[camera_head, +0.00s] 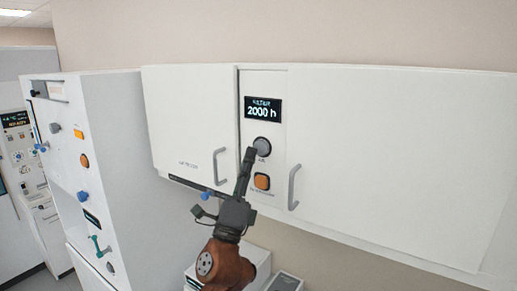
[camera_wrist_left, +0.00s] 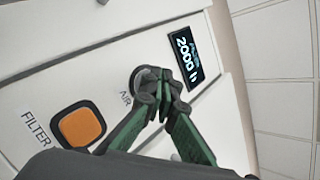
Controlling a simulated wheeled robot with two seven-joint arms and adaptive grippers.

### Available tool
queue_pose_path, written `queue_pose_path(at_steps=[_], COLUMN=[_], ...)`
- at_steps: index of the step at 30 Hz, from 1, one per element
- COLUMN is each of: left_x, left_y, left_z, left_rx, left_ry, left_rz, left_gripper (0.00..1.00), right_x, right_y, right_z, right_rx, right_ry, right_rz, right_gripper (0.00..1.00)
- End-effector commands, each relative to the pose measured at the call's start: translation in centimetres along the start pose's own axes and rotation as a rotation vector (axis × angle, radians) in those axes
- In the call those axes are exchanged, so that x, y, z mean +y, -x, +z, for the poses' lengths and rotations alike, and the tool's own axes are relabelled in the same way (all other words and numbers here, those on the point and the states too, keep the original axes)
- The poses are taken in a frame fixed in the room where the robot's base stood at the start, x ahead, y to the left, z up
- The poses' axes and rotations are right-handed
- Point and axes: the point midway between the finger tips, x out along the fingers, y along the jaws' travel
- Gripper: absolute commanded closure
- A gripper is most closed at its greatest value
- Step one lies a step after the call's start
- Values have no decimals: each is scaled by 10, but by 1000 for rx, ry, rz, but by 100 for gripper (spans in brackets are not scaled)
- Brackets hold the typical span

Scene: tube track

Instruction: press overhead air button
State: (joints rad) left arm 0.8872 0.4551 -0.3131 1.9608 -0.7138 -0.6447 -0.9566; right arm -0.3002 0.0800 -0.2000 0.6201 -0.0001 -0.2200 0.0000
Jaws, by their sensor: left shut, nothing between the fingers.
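The round grey air button (camera_head: 262,146) sits on the narrow white panel of the overhead cabinet, below the display. In the left wrist view the air button (camera_wrist_left: 146,76) is partly covered by my fingers, beside the "AIR" label. My left gripper (camera_head: 250,152) is shut and empty, its fingertips at the button's lower left edge. In the left wrist view the closed fingertips of my left gripper (camera_wrist_left: 160,88) overlap the button. Whether they touch it or press it in, I cannot tell. My right gripper is not in view.
An orange square filter button (camera_head: 262,181) sits just below the air button. The display (camera_head: 263,109) above reads "2000 h". Cabinet doors with grey handles (camera_head: 293,187) flank the panel. A tall white unit (camera_head: 110,150) with knobs stands at the left.

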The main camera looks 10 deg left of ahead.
Motion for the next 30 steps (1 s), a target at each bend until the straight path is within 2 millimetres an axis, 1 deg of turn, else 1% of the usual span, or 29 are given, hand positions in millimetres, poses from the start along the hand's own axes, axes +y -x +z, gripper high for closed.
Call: queue_pose_path(at_steps=[5,18,21,30], left_x=[-5,-27,-29,-30], left_y=[6,35,40,42], left_z=[6,27,30,30], left_rx=[0,0,0,0], left_ry=[0,-1,0,0], left_rz=[1,-1,1,0], left_gripper=[100,100,100,100], right_x=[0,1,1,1], right_y=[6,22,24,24], right_z=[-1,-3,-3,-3], right_rx=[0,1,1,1], right_ry=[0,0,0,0], right_rz=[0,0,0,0], right_gripper=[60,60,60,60])
